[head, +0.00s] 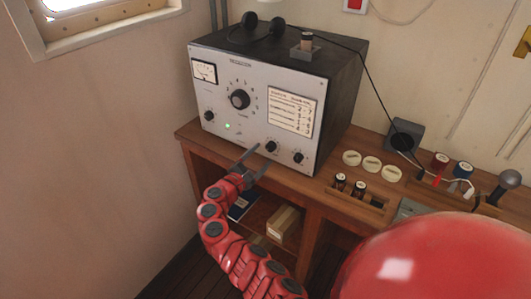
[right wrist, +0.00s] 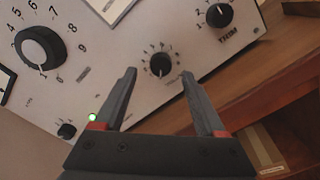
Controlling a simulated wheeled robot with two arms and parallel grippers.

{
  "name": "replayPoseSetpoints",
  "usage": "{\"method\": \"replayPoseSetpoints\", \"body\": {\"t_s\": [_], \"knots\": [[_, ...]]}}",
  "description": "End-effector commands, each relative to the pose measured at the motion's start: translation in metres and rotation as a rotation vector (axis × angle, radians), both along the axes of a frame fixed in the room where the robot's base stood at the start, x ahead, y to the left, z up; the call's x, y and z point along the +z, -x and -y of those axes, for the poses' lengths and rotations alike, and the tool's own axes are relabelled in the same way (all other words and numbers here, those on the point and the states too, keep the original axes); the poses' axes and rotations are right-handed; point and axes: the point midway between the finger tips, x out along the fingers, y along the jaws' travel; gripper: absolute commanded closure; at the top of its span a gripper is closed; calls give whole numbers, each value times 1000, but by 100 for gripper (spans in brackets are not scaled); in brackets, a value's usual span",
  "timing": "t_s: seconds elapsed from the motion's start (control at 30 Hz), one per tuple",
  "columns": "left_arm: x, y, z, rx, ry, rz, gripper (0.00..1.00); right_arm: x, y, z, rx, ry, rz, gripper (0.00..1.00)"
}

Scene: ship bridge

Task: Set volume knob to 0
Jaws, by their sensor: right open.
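A grey radio set (head: 225,75) stands on a wooden desk. Its front has a large numbered dial knob (head: 239,99) and two small black knobs at lower right. The left one of these (head: 271,147) appears in the right wrist view as a knob (right wrist: 160,65) with a small scale around it; its lettering is too small to read, so I cannot tell surely which is the volume knob. My right gripper (head: 259,157) is open in front of the panel's lower edge. In its wrist view the fingers (right wrist: 158,80) flank this knob, apparently apart from it. My left gripper is out of view.
Another small knob (right wrist: 218,15) lies to the right, and one (right wrist: 67,130) at lower left beside a green light (right wrist: 92,117). The desk's front edge (head: 330,192) runs below the radio. Batteries (head: 350,187) and pale discs (head: 371,164) lie to the right.

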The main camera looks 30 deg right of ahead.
Motion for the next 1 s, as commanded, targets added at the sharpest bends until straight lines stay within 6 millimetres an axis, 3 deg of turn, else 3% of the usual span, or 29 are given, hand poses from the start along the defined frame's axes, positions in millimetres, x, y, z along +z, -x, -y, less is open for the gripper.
{"method": "replayPoseSetpoints", "body": {"t_s": [0.3, 0.5, 0.7, 1.0], "knots": [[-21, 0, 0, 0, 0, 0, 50, -6, 28, -70, 9, -3, 0, 27], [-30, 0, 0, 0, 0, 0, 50, -4, 43, -107, 6, -2, -1, 27], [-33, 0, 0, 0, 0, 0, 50, -2, 50, -122, 3, -2, -2, 27], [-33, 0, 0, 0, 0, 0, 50, -1, 51, -123, 1, -2, -2, 27]]}}
